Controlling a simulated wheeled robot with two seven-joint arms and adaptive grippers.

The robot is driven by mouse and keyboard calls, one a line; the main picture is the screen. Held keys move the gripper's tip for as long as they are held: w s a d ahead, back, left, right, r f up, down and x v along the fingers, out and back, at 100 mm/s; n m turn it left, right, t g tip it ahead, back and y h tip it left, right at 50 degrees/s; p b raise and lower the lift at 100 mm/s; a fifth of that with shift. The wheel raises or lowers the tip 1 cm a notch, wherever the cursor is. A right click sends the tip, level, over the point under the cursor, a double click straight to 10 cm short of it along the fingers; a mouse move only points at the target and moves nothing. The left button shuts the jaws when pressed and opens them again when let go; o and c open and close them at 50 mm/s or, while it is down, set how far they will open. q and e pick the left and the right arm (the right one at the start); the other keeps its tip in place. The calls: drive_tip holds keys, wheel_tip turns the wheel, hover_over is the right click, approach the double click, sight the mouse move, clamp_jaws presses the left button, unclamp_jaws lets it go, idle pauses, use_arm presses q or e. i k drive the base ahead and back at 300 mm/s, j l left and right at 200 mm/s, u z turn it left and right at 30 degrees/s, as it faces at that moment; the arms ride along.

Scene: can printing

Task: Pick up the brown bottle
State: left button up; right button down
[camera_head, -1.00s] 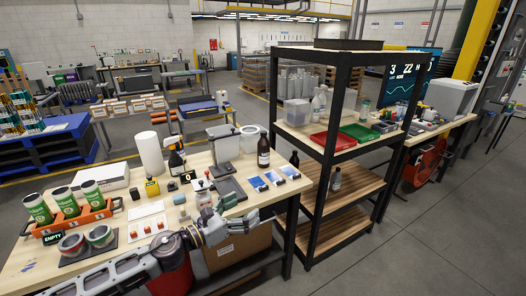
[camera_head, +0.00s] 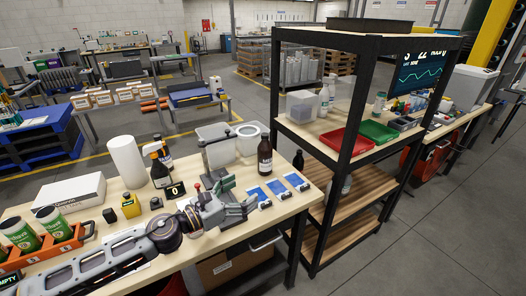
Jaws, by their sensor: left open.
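A brown bottle (camera_head: 265,157) with a dark cap and a pale label stands upright near the back right of the wooden workbench (camera_head: 150,199). My left gripper (camera_head: 242,199) is above the bench, in front of the bottle and a little to its left in the picture. Its fingers are apart, with nothing seen between them. The gripper appears clear of the bottle, though the exact gap is hard to judge. My right gripper is out of view.
A grey stand (camera_head: 218,156) and a white-lidded tub (camera_head: 248,139) are close to the bottle's left. Blue cards (camera_head: 278,187) lie in front of it. A dark spray bottle (camera_head: 160,170) stands further left. A black-framed shelf (camera_head: 340,150) rises at the right.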

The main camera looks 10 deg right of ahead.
sight(265, 149)
drive_tip(key=i, duration=0.95)
